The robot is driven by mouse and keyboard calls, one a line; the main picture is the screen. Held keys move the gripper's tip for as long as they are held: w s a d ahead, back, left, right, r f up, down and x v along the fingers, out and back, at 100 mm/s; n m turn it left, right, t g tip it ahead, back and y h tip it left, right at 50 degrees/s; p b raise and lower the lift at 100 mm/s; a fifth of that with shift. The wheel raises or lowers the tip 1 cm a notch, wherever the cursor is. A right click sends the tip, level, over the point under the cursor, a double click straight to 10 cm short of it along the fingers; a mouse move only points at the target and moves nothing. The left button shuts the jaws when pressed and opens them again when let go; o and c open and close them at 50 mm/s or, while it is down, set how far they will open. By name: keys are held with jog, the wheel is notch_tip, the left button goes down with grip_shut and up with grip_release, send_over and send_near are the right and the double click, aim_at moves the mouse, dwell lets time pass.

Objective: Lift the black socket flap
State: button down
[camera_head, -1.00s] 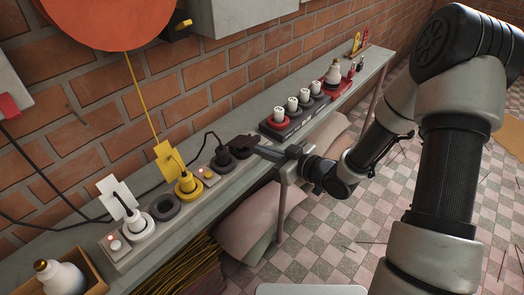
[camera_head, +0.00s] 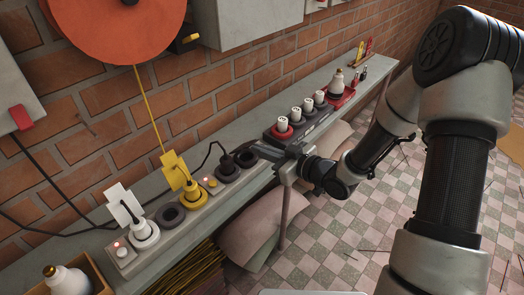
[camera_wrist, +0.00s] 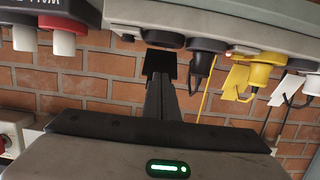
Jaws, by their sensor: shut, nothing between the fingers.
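The black socket (camera_head: 247,159) is a round dark piece at the right end of the strip, beside the black plug (camera_head: 228,165). My gripper (camera_head: 268,152) is just right of it, low over the shelf, its fingers shut with nothing held. In the wrist view, my shut fingers (camera_wrist: 160,92) point up towards the dark round socket (camera_wrist: 163,38). A black square plate (camera_wrist: 160,63) shows at their tips. I cannot tell whether this plate is the flap or part of the fingertips, nor whether they touch the socket. No raised flap is clear in the head view.
The yellow plug (camera_head: 193,188) and white plug (camera_head: 143,229) stand on the strip to the left. The brick wall (camera_head: 230,95) runs behind the narrow shelf (camera_head: 207,213).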

aim_at(254, 142)
jog(key=shift+w+r, duration=0.1)
jog(key=shift+w+a+r+p, duration=0.4)
jog(key=shift+a+r, duration=0.15)
jog(key=shift+r, duration=0.05)
jog(key=shift+w+a+r+p, duration=0.35)
jog(key=shift+a+r, duration=0.15)
jog(key=shift+r, duration=0.1)
jog(key=shift+a, duration=0.1)
jog(key=shift+w+a+r, duration=0.25)
jog(key=shift+w+a, duration=0.25)
jog(key=shift+a, duration=0.1)
jog(key=shift+w+a+r, duration=0.2)
jog(key=shift+w+a, duration=0.25)
jog(key=shift+a, duration=0.1)
jog(key=shift+w+a, duration=0.1)
jog(key=shift+r+b+x, duration=0.25)
jog(key=shift+b+x, duration=0.1)
jog(key=shift+x, duration=0.7)
